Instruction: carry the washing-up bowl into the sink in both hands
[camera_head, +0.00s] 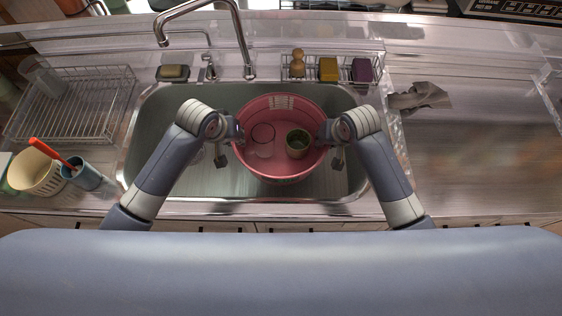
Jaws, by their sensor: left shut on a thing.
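The pink washing-up bowl (279,176) is over or in the steel sink (150,125), right of the sink's middle. I cannot tell whether it touches the sink floor. It looks roughly level. Inside it are a clear glass (263,140) and a green-rimmed cup (298,144). My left gripper (236,140) is at the bowl's left rim, shut on it. My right gripper (327,140) is at the opposite, right rim. Its fingertips are hidden by its own wrist, so its grip is unclear.
A chrome faucet (243,45) arches over the sink's back edge. A wire caddy (311,76) with a brush and sponges stands behind the bowl. A dish rack (100,105) and cups are left; a grey cloth (422,96) lies right. The right counter is mostly clear.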

